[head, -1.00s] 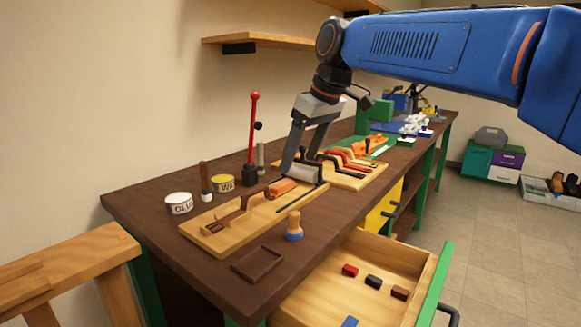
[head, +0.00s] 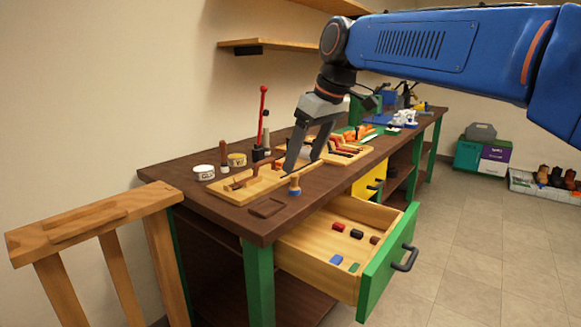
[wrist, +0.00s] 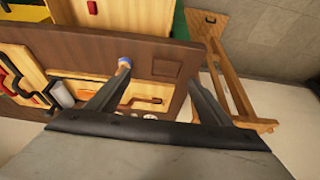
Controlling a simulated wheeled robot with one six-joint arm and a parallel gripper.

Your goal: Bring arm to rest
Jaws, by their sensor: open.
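My gripper (head: 308,148) is open and empty in the head view, above the brown workbench (head: 205,212). Its fingers hang over the near wooden board (head: 237,192), in front of the grey cylinder that they partly hide. In the wrist view my gripper (wrist: 155,95) shows both fingers spread wide over the bench (wrist: 105,42), with nothing between them held. A blue and tan round-handled tool (head: 294,185) stands on the bench close to the fingers; it also shows in the wrist view (wrist: 124,63).
An open drawer (head: 310,250) with small coloured blocks juts from the bench front. A wooden stand (head: 95,215) is at the left. A shelf (head: 275,43) hangs above.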

